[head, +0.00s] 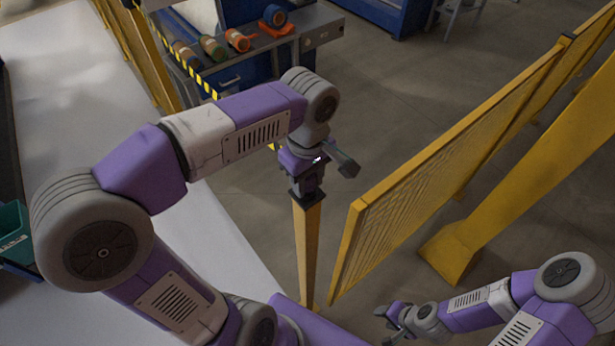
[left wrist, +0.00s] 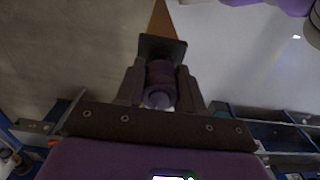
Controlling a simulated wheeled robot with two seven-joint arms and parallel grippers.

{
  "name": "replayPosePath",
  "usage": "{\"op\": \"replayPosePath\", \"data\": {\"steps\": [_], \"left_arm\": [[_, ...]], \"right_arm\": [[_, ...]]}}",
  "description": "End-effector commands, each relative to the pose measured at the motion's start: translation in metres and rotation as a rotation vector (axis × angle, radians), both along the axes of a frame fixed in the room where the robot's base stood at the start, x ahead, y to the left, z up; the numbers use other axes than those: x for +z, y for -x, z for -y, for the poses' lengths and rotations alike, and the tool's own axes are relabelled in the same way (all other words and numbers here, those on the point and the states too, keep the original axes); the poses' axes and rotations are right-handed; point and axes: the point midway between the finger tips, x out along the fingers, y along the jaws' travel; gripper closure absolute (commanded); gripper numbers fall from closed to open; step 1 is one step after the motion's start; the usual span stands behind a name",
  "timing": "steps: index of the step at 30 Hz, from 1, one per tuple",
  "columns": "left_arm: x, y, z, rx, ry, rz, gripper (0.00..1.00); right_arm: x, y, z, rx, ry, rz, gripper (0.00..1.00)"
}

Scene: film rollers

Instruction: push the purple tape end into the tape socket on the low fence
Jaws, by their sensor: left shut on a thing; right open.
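My left gripper (head: 305,188) is directly over the top of a slim yellow post (head: 307,245) of the low fence. In the left wrist view its two fingers (left wrist: 160,85) are shut on the purple tape end (left wrist: 160,72), a short rounded piece. The dark tape socket (left wrist: 163,46) sits at the post's top, right against the far end of the fingers. The tape end meets or nearly meets it; I cannot tell how deep it sits. In the head view the gripper hides the tape end. My right gripper (head: 393,318) is open and empty at the lower right.
A yellow mesh fence panel (head: 430,180) stands just right of the post. A thick yellow beam (head: 535,170) rises farther right. A blue workbench (head: 245,55) with several rolls stands at the back. A teal bin (head: 14,235) is at the left edge. Grey floor is clear behind the post.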

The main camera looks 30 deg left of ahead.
Motion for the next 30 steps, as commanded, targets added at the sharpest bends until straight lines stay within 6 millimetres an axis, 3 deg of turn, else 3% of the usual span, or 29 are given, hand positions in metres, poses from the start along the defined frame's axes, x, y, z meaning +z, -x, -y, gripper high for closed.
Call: {"op": "replayPosePath", "data": {"steps": [26,27,30], "left_arm": [[-0.012,0.0,0.0,-0.001,0.0,0.001,1.0],[-0.013,0.0,0.0,-0.001,0.0,0.001,0.61],[-0.012,0.0,0.0,0.0,0.0,0.001,0.46]], "right_arm": [[-0.009,0.0,0.0,0.0,0.0,0.0,0.57],[-0.009,0.0,0.0,0.0,0.0,0.0,0.57],[-0.008,0.0,0.0,0.0,0.0,0.0,0.57]]}}
